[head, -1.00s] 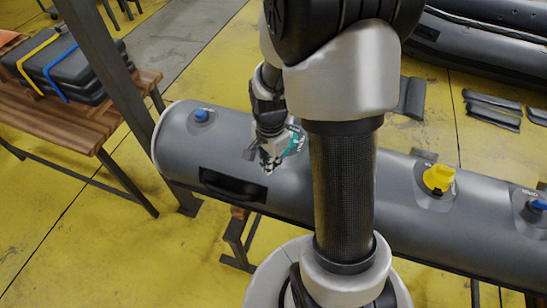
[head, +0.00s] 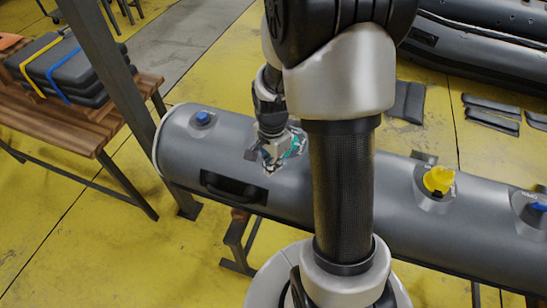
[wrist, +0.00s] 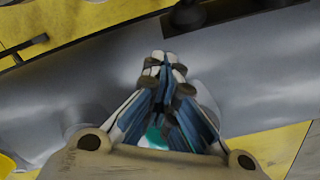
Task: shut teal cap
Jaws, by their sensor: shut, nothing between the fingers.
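The teal cap (head: 294,147) is on top of the grey inflatable tube (head: 400,215), on a light patch. It is partly hidden behind my gripper (head: 268,170) in the head view. Only a small bit of the teal cap (wrist: 154,138) shows in the wrist view, seen between the finger linkages. Whether the cap is open or closed cannot be told. My gripper (wrist: 166,62) is shut and empty, its fingertips together over the tube's surface. Whether the fingers touch the tube or cap is unclear.
A blue cap (head: 203,118) is at the tube's left end. A yellow cap (head: 439,180) and another blue cap (head: 540,207) are to the right. A dark handle (head: 233,187) is on the tube's near side. A dark post (head: 105,80) and wooden bench (head: 100,130) stand left.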

